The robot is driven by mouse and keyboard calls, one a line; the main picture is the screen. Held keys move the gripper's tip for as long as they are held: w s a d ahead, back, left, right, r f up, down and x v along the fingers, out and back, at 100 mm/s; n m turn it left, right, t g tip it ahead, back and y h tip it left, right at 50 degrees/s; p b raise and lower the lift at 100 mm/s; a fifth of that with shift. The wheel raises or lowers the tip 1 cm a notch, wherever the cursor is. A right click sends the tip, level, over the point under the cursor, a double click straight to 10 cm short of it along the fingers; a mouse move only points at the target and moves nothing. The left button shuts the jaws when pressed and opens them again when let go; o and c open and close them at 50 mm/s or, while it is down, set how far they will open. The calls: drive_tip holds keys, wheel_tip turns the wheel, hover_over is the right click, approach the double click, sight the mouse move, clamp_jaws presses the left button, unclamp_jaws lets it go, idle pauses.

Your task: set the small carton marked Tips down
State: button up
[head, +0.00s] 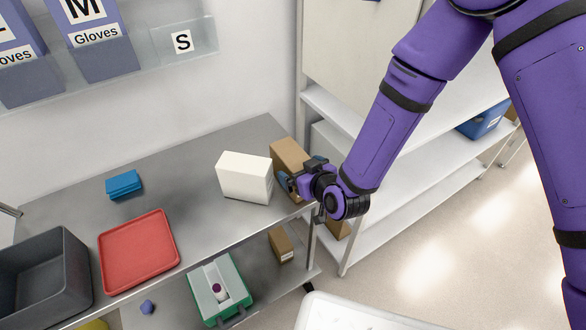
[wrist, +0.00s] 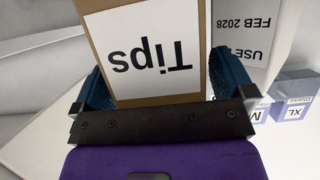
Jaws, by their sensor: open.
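The small brown carton (head: 289,156) stands at the right end of the grey metal table, just right of a white box. Its white label reading Tips (wrist: 150,52) shows upside down in the wrist view. My gripper (head: 285,181) is at the carton's front side. In the wrist view my two blue fingers (wrist: 155,85) are apart, one on each side of the carton, which lies between them. The jaws are open; whether a finger touches the carton I cannot tell. The carton's base is partly hidden by my gripper in the head view.
The white box (head: 244,178) stands close on the carton's left. A red tray (head: 138,250), a blue stack (head: 124,184) and a dark grey bin (head: 42,280) are further left. A lower shelf holds a green caddy (head: 219,290) and another brown carton (head: 281,245). White shelving stands at the right.

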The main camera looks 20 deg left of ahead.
drive_tip(key=shift+c, duration=0.2)
drive_tip(key=c, duration=1.1)
drive_tip(key=shift+c, duration=0.5)
drive_tip(key=shift+r, duration=0.1)
